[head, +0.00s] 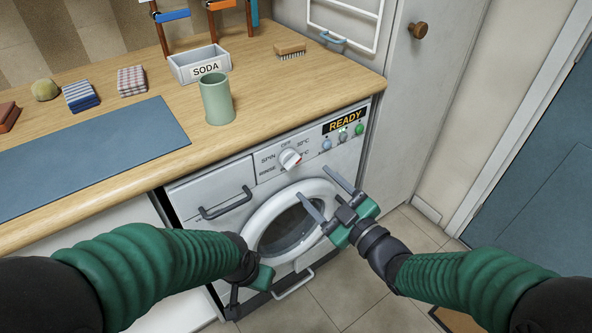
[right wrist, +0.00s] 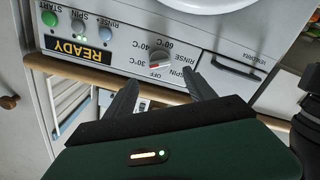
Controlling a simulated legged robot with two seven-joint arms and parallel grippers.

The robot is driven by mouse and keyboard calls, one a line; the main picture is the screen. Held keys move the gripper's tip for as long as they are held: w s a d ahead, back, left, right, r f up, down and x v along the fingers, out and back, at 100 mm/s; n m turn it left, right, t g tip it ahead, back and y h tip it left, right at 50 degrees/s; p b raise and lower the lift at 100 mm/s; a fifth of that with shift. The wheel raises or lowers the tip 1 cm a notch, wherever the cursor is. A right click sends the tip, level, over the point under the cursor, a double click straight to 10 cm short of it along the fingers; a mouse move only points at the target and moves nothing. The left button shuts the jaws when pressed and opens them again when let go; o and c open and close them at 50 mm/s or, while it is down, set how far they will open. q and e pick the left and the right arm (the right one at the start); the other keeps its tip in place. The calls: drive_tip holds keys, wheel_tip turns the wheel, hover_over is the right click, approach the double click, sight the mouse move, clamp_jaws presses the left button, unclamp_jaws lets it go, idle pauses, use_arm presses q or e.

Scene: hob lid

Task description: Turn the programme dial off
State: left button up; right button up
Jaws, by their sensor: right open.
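The programme dial (head: 290,159) is a white round knob with a red mark on the washing machine's grey control panel. It also shows in the right wrist view (right wrist: 160,58), ringed by labels including OFF, SPIN, RINSE and temperatures. I cannot tell for certain which label its mark points at. My right gripper (head: 314,181) is open and empty, in front of the machine, to the lower right of the dial and apart from it. In the right wrist view its fingertips (right wrist: 161,80) flank the dial's direction. My left gripper (head: 250,285) is low before the door, its jaws unclear.
The panel has a READY display (head: 343,121) and several small buttons, a drawer handle (head: 226,203) and a round door (head: 292,222). On the worktop (head: 270,82) above stand a green cup (head: 217,99), a SODA box (head: 200,63) and a brush (head: 290,50).

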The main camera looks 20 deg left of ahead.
sight(293, 167)
drive_tip(key=b+x, duration=0.1)
drive_tip(key=x, duration=0.8)
drive_tip(key=shift+b, duration=0.4)
drive_tip(key=shift+c, duration=0.6)
drive_tip(key=c, duration=1.3)
drive_tip(key=shift+o, duration=0.2)
drive_tip(key=n+b, duration=0.1)
drive_tip(key=n, duration=0.1)
drive_tip(key=n+b, duration=0.1)
drive_tip(key=b, duration=0.1)
drive_tip(key=n+b, duration=0.1)
drive_tip(key=n, duration=0.1)
drive_tip(key=shift+s+a+f+n+b, duration=0.1)
drive_tip(key=shift+s+f+n+b, duration=0.05)
drive_tip(key=shift+f+n+b, duration=0.3)
drive_tip(key=shift+n+b, duration=2.8)
drive_tip(key=shift+n, duration=0.35)
drive_tip(key=shift+s, duration=0.1)
